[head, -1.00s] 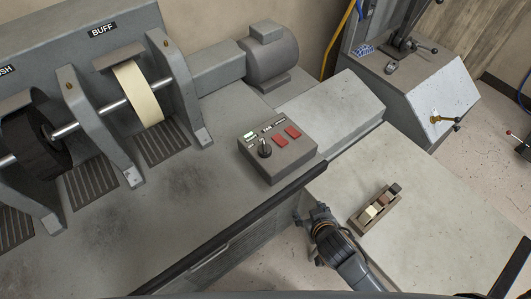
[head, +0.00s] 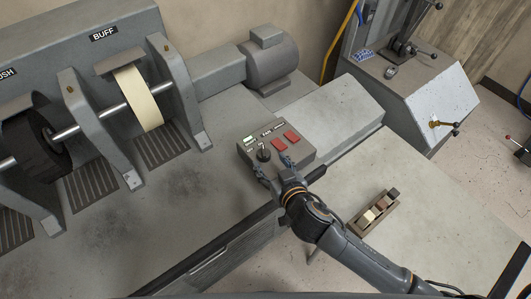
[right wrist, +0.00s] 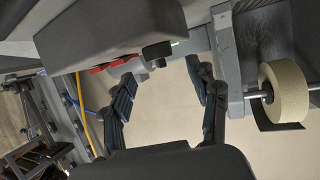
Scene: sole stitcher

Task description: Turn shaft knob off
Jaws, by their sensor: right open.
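The shaft knob (head: 264,154) is a black rotary knob on top of a grey control box (head: 302,157), beside two red buttons (head: 284,140). My right gripper (head: 275,169) is open at the front edge of the box, with its fingers spread close to the knob. In the right wrist view, the two fingers of my right gripper (right wrist: 168,88) are apart with nothing between them. The dark knob (right wrist: 157,52) shows just beyond the gap. I cannot tell whether a finger touches it. My left gripper is not in view.
The cream buff wheel (head: 138,98) and a dark brush wheel (head: 38,138) sit on a shaft at the left. A grey motor (head: 270,62) stands behind the box. A small holder with blocks (head: 374,213) lies on the side table (head: 435,225).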

